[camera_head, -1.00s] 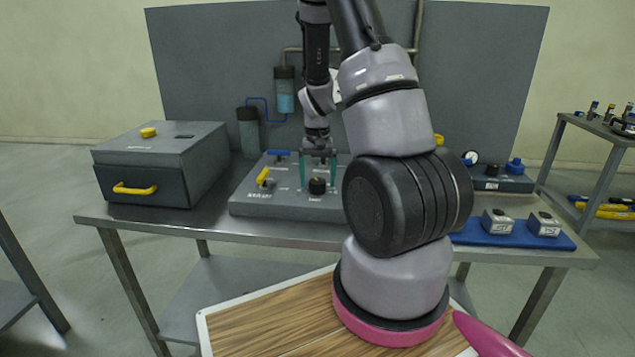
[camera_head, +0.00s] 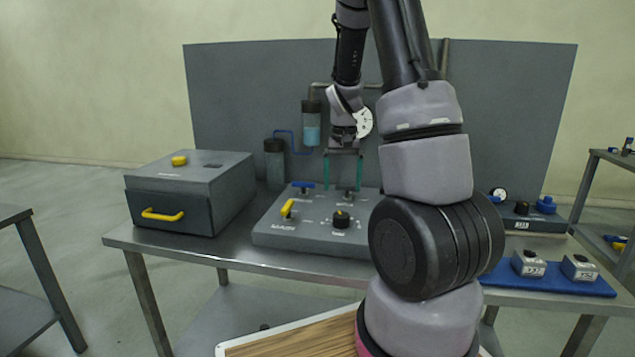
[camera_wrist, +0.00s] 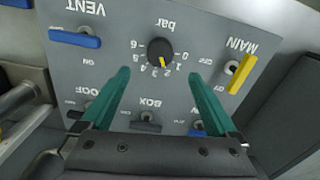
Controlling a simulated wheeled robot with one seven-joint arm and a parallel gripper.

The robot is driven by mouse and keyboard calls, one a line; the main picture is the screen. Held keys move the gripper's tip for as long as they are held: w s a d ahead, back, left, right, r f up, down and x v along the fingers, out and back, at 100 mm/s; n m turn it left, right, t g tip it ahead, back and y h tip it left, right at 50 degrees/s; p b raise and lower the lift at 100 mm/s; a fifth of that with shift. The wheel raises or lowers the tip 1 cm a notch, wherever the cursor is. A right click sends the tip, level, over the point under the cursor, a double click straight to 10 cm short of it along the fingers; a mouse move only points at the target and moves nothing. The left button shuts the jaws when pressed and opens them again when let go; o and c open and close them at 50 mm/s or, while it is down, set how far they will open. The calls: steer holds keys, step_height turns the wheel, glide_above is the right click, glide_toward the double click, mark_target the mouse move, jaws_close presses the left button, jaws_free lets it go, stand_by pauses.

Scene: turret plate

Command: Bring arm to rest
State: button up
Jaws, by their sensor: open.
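My gripper (camera_head: 343,188) is open and empty, its two green fingers pointing down above the grey control panel (camera_head: 272,238). In the head view the fingertips are above the black knob (camera_head: 341,219), apart from it. In the wrist view my gripper (camera_wrist: 160,75) has its fingers spread, with the black dial knob (camera_wrist: 160,52) showing between and beyond the tips. The knob's yellow pointer is toward the low numbers of its bar scale. My arm hangs from above and hides the panel's right end.
The panel carries a yellow MAIN lever (camera_wrist: 241,74) and a blue VENT lever (camera_wrist: 75,38). A grey box with a yellow-handled drawer (camera_head: 163,214) stands left on the metal table (camera_head: 225,256). A blue mat (camera_head: 560,283) with two small devices lies right. A backboard stands behind.

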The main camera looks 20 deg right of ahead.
steer(key=s+a+r+t+y, duration=0.15)
steer(key=s+a+r, duration=0.25)
steer(key=r, duration=0.4)
steer(key=s+a+r+t, duration=0.2)
steer(key=s+a+r, duration=0.15)
steer(key=r, duration=0.45)
steer(key=s+a+r+t, duration=0.2)
steer(key=s+a+r, duration=0.1)
steer(key=s, duration=0.3)
steer(key=s+a+r+n+t, duration=0.1)
steer(key=s+a+r, duration=0.2)
steer(key=s, duration=0.3)
steer(key=shift+r+t, duration=0.35)
steer(key=shift+r, duration=0.4)
steer(key=shift+d+y, duration=0.1)
steer(key=shift+y, duration=0.15)
